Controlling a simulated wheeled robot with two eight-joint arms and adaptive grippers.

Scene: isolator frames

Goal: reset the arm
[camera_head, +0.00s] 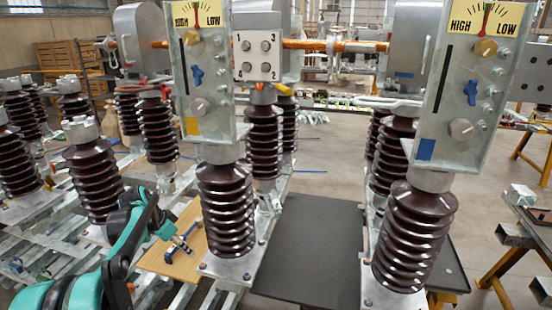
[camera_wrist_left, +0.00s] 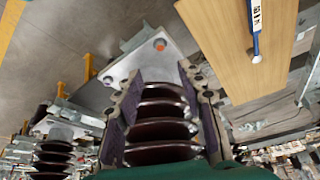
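My left arm (camera_head: 118,245), teal and black, comes in from the lower left in the head view. It stands beside the brown ribbed insulators, left of the wooden board. My left gripper (camera_wrist_left: 162,75) shows in the left wrist view with its two fingers spread apart. A brown ribbed insulator (camera_wrist_left: 160,125) shows between the fingers; I cannot tell whether they touch it. The fingertips are not clear in the head view. My right arm and gripper are not in view.
A wooden board (camera_head: 180,262) carries a blue-handled tool (camera_head: 183,243). Insulator columns (camera_head: 226,205) and (camera_head: 412,235) bear metal boxes with yellow HIGH/LOW dials. More insulators (camera_head: 93,175) stand at left. A dark mat (camera_head: 312,245) lies between the columns. Open floor shows at right.

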